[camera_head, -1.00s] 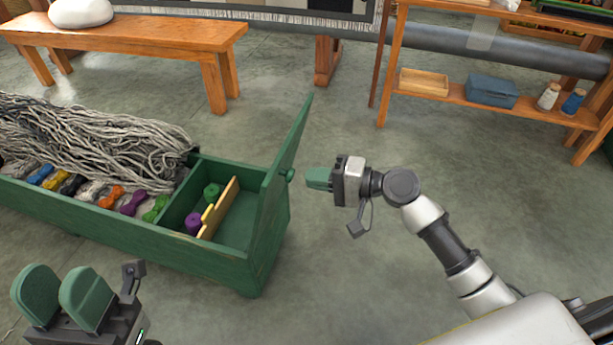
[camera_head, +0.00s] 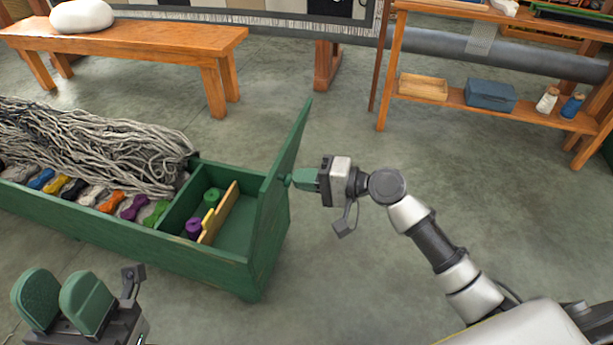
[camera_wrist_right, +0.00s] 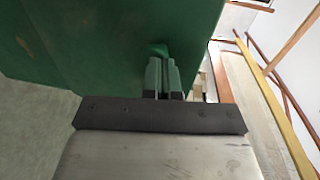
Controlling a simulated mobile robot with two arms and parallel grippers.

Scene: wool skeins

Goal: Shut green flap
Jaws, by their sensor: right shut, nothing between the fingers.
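The green flap (camera_head: 281,163) stands raised at the right end of a long green chest (camera_head: 205,263), leaning a little outward, with a small knob (camera_head: 287,180) on its outer face. My right gripper (camera_head: 297,178) is shut and empty, its green fingertips at the knob; I cannot tell whether they touch it. In the right wrist view the flap (camera_wrist_right: 90,45) fills the upper left, and the shut fingers (camera_wrist_right: 163,72) point at it just below the knob (camera_wrist_right: 158,49). My left gripper (camera_head: 62,299) is open and empty in front of the chest.
Grey yarn (camera_head: 95,150) and coloured skeins fill the left part. A wooden bench (camera_head: 130,38) and a shelf (camera_head: 470,98) stand behind. The floor right of the chest is clear.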

